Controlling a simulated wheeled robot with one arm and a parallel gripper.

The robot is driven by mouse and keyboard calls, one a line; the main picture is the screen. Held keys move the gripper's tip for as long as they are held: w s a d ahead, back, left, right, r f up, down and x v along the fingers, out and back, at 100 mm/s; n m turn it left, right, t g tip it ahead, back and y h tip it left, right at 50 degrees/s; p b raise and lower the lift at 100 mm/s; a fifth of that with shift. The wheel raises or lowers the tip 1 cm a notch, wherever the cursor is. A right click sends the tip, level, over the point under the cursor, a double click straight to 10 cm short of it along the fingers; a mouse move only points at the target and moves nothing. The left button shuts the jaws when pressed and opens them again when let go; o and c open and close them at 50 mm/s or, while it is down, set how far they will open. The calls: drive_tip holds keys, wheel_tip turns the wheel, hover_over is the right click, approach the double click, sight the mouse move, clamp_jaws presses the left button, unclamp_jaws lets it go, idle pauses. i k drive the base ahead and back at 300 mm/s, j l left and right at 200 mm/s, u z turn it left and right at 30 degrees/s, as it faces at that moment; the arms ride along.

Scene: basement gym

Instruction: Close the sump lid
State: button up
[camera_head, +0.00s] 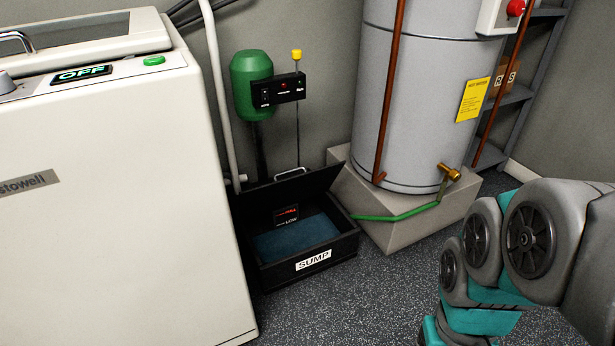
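A black sump box (345,244) stands on the floor between the white machine and the grey tank, with a white "SUMP" label on its front. Its black lid (318,182) is raised at the back, leaving the box open. A light metal handle (290,172) shows at the lid's top edge. Inside are blue water and a small red-lit display (286,214) reading "LOW". My arm's grey and teal links show at the lower right, apart from the box. My gripper is out of view.
A white machine (110,190) marked "OFF" stands close left of the box. A grey tank (425,100) sits on a concrete plinth (400,235) at right. A green hose (395,215) runs from its brass valve to the box. Speckled floor (350,300) in front is clear.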

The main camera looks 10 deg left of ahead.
sight(256, 200)
drive_tip(key=i+j, duration=0.8)
drive_tip(key=i, duration=0.05)
